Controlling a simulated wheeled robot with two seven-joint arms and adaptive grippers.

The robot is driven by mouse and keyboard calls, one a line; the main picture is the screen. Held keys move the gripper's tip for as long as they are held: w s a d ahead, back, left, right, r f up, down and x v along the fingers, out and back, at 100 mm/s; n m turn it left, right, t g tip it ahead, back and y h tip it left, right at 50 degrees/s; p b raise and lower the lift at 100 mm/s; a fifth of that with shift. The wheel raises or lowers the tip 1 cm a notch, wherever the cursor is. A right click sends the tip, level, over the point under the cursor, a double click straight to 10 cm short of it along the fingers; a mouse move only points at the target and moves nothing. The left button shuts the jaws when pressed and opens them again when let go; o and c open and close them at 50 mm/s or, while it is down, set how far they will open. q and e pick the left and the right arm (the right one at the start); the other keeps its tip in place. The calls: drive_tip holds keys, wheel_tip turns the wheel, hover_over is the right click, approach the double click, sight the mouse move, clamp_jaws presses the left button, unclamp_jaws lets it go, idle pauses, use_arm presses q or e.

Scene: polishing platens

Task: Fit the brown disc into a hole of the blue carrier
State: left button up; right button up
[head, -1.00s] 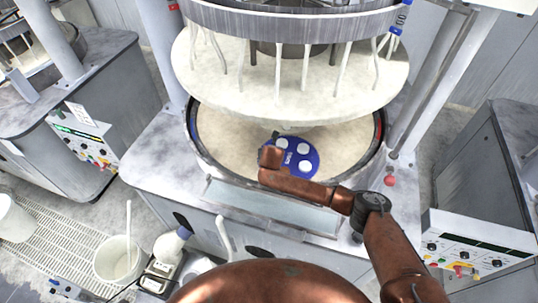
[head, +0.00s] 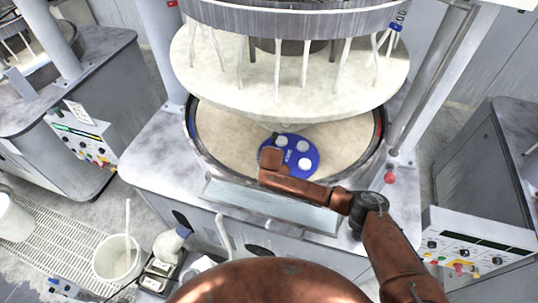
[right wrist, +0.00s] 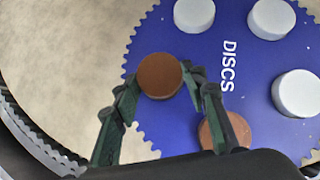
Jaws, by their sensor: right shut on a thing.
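The blue carrier (right wrist: 225,70) has a toothed edge and the word DISCS on it. It lies flat on the beige platen and also shows in the head view (head: 312,153). My right gripper (right wrist: 160,80) is shut on a brown disc (right wrist: 159,75), with its green fingers on both sides of it, over the carrier's left part. Whether the disc touches the carrier is unclear. White discs (right wrist: 297,92) sit in the carrier. A second brown round thing (right wrist: 212,133) lies partly behind the right finger. In the head view my wrist hides the held disc. My left gripper is not in view.
The beige platen (head: 225,142) has a raised dark rim around it. A large pale upper plate (head: 290,95) hangs over its back part, with several rods above. A frame post (head: 430,90) stands at the right.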

drive_tip(key=shift+f, duration=0.2)
drive_tip(key=o, duration=1.2)
drive_tip(key=shift+c, duration=0.2)
drive_tip(key=shift+s, duration=0.1)
drive_tip(key=v, duration=1.2)
drive_tip(key=shift+f, duration=0.1)
